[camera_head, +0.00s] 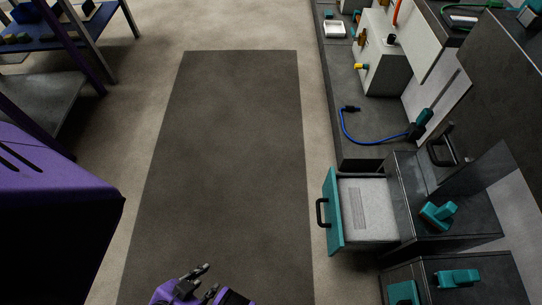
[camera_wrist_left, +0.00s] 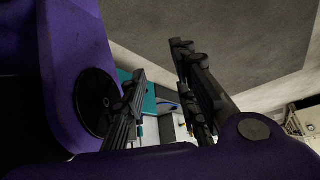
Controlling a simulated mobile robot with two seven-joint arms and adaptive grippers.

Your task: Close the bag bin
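A bin with a teal front (camera_head: 333,212) and a black handle (camera_head: 320,212) stands pulled out to the left from the grey cabinet row; I take it to be the bag bin. Its pale inside (camera_head: 370,208) shows from above. My left gripper (camera_head: 207,278) is at the bottom edge, left of the bin and well apart from its handle. In the left wrist view its dark fingers (camera_wrist_left: 158,62) are spread with nothing held between them. Teal and pale surfaces show beyond the fingers there, too partly covered to identify. My right gripper is not in view.
A long counter (camera_head: 350,120) with a blue cable (camera_head: 362,141) runs along the right. Teal-handled items (camera_head: 438,213) sit on the cabinet tops. A dark floor mat (camera_head: 225,150) lies clear left of the bin. A purple-framed shelf (camera_head: 60,45) stands at far left.

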